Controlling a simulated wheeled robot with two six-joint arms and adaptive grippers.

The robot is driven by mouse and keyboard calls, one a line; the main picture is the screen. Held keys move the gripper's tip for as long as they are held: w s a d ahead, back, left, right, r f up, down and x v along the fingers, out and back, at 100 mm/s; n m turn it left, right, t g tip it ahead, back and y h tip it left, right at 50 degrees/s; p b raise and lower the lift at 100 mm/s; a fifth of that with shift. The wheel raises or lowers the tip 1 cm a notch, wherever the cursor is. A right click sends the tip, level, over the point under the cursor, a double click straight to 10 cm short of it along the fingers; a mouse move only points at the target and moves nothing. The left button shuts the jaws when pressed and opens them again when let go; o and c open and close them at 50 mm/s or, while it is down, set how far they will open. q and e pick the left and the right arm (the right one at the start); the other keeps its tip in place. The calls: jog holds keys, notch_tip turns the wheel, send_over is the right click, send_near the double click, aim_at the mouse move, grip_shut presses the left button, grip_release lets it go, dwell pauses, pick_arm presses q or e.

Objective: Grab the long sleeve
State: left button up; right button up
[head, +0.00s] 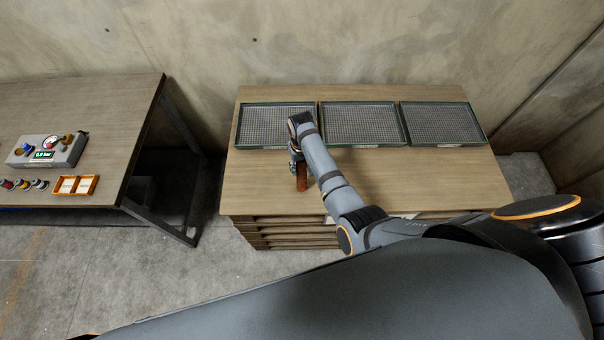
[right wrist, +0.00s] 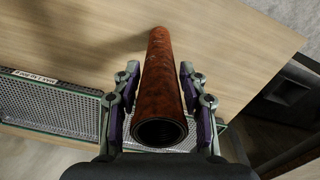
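A long rust-brown sleeve (head: 301,177) stands on the wooden table in the head view, below my right gripper (head: 297,155). In the right wrist view the sleeve (right wrist: 160,85) shows as a hollow tube with its open end toward the camera. The fingers of my right gripper (right wrist: 160,75) lie on either side of it. They look open, with narrow gaps beside the tube near the fingertips; contact lower down is hard to tell. In the head view my arm partly hides the gripper. My left gripper is not in view.
Three mesh trays with green rims (head: 236,130) line the back of the wooden table (head: 420,180). The table's front middle is mostly clear. A separate bench (head: 90,110) at left holds a control box (head: 45,150), an orange tray (head: 75,185) and several small parts.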

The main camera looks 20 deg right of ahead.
jog(key=shift+w+f, duration=0.15)
grip_shut()
jog(key=shift+w, duration=0.1)
